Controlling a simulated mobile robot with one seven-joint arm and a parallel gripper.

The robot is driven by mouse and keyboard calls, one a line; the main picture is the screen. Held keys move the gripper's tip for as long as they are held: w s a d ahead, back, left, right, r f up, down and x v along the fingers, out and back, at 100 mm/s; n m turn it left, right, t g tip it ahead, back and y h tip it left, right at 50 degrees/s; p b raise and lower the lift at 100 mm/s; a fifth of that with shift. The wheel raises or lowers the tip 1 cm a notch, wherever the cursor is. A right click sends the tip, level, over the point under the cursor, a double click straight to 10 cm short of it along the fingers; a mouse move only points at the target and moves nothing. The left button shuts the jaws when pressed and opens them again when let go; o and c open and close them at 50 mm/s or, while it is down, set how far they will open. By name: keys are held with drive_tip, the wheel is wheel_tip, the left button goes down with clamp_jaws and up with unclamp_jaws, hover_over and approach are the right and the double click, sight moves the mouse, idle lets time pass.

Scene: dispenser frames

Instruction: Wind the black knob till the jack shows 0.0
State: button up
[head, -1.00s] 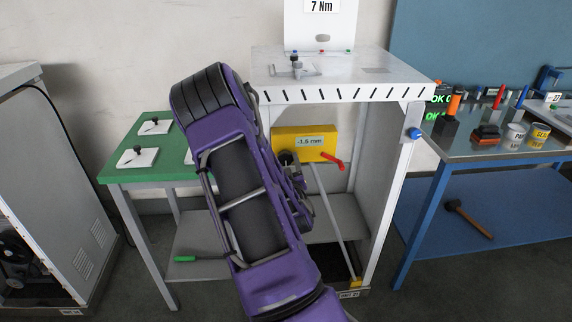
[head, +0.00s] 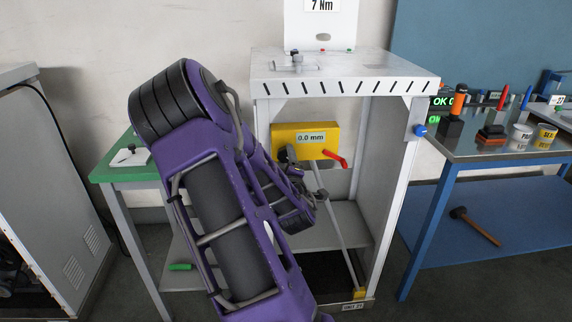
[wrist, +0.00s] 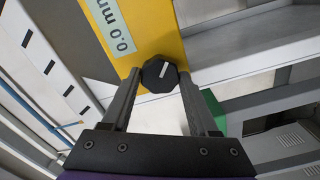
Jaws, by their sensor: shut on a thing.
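The jack is a yellow box (head: 328,129) under the white bench top, and its display (head: 310,138) reads 0.0 mm. The same display (wrist: 112,24) shows in the wrist view, rotated, also at 0.0 mm. The black knob (wrist: 157,84) is faceted, with a white mark line, on the face of the yellow body. My gripper (wrist: 160,78) is shut on the knob, one finger on each side of it. In the head view my purple arm reaches up from below, and the gripper at the jack's left is mostly hidden.
A red lever (head: 336,159) sticks out at the jack's lower right, and a grey rod (head: 333,220) runs down from the jack. The white bench's right leg (head: 398,200) stands close by. A green table (head: 110,174) is at left, partly behind my arm.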

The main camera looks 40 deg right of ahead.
drive_tip(key=shift+n, duration=0.7)
drive_tip(key=shift+r+n+b, duration=0.1)
drive_tip(key=shift+n+b, duration=0.2)
drive_tip(key=o, duration=1.4)
drive_tip(key=shift+c, duration=0.2)
